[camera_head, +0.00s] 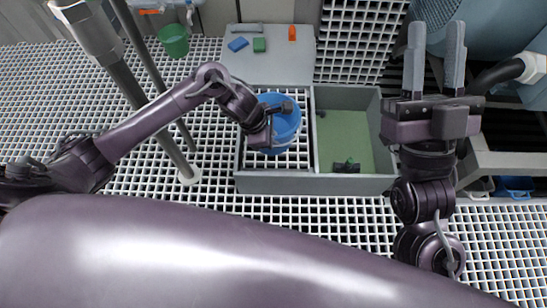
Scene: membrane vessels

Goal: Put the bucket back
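A green bucket (173,40) stands upright at the back left, below a pipe fitting with an orange handle (149,11). Both of my grippers are apart from it. My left gripper (282,113) is over the left compartment of a grey two-part box (313,183), at a round blue object (290,128). The wrist covers part of this object, and I cannot tell whether the fingers touch or grip it. My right gripper (434,58) is at the right with its two grey fingers apart, pointing away, with nothing between them.
The box's right compartment has a green floor (343,130) with a small dark and green item (346,166). A pale panel (270,72) behind holds blue, green and orange pieces. A grey post (160,125) rises at left. Large blue equipment (500,30) is at right. White grating surrounds the box.

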